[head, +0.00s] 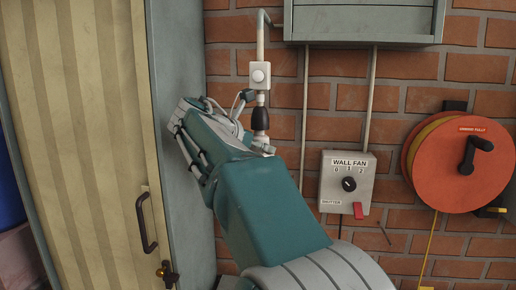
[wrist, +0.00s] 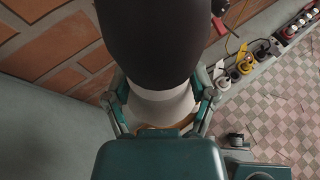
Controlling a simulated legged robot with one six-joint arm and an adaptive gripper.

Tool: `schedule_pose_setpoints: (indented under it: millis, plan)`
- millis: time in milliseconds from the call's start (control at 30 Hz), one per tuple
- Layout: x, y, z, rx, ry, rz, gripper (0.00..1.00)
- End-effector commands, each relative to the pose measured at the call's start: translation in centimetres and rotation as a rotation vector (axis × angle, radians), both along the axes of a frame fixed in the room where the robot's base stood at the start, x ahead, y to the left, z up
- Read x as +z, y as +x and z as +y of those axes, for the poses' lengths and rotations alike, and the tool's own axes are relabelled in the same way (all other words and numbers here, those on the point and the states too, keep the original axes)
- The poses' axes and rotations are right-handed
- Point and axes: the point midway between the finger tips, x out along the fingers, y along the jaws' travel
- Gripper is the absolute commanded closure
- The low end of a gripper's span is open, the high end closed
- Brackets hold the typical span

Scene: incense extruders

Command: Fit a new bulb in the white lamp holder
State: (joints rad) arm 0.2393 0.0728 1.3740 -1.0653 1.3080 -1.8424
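The white lamp holder (head: 260,75) hangs from a thin pipe on the brick wall in the head view. A dark, egg-shaped piece (head: 261,118) is directly under it, upright and in line with it; it fills the top of the wrist view (wrist: 155,45). A white, bulb-like piece (wrist: 160,105) is under the dark one. My gripper (wrist: 162,92) has a finger on each side of this white piece and appears closed on it. In the head view my gripper (head: 262,149) points up from below.
A yellow striped door (head: 85,130) with a grey frame stands left. A grey cabinet (head: 365,20) is above right. The wall fan switch box (head: 347,183) and an orange cable reel (head: 455,165) are to the right.

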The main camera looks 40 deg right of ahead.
Motion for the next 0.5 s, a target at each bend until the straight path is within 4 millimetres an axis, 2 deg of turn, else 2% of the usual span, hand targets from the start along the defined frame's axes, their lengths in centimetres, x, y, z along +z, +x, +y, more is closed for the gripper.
schedule_pose_setpoints:
  millis: [500]
  plan:
    - [-0.59, 0.16, 0.03, 0.071, 0.010, 0.009, 0.81]
